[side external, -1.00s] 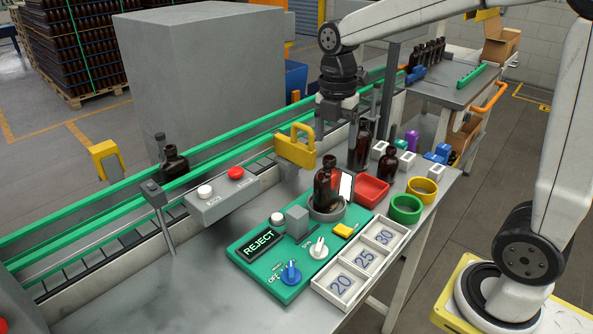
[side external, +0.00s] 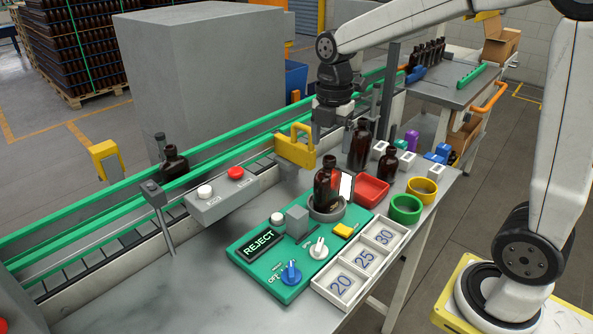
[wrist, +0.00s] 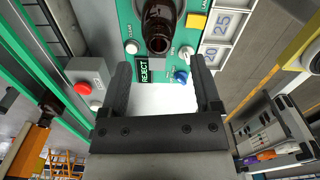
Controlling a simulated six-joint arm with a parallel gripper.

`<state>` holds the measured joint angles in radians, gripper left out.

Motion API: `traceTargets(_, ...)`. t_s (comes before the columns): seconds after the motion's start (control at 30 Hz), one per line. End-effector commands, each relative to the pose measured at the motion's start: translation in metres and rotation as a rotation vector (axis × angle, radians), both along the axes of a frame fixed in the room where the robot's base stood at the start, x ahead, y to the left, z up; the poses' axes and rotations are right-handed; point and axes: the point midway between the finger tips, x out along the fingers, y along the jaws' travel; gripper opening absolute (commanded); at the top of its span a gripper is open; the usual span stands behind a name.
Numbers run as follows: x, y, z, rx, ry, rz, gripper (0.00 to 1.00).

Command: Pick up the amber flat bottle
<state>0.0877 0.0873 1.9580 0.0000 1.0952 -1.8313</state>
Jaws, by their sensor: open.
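Several dark amber bottles are in view, and I cannot tell for certain which is the flat one. One bottle (side external: 326,186) stands upright in a grey round holder (side external: 327,211) on the green panel. In the wrist view that bottle (wrist: 158,28) shows from above, beyond my fingertips. A tall bottle (side external: 360,147) and a shorter bottle (side external: 388,168) stand behind it on the table. Another bottle (side external: 174,163) is on the conveyor at left. My gripper (side external: 331,124) is above and behind the panel bottle, apart from it. Its jaws (wrist: 163,72) are open and empty.
The green panel (side external: 243,254) carries knobs and a REJECT display. The front-left tabletop is clear.

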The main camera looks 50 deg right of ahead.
Motion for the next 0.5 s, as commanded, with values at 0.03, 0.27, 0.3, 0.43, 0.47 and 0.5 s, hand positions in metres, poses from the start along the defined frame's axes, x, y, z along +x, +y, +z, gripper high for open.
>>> traceTargets(0.03, 0.000, -0.001, -0.004, 0.000, 0.003, 0.000, 0.81)
traceTargets(0.27, 0.002, -0.004, -0.029, 0.000, 0.005, -0.002, 0.81)
traceTargets(0.3, 0.001, -0.004, -0.033, 0.000, 0.005, -0.001, 0.81)
traceTargets(0.43, 0.002, -0.004, -0.045, -0.001, 0.002, -0.002, 0.81)
traceTargets(0.47, 0.002, -0.004, -0.046, -0.001, 0.001, -0.002, 0.81)
traceTargets(0.5, 0.002, -0.004, -0.048, -0.001, 0.001, -0.002, 0.81)
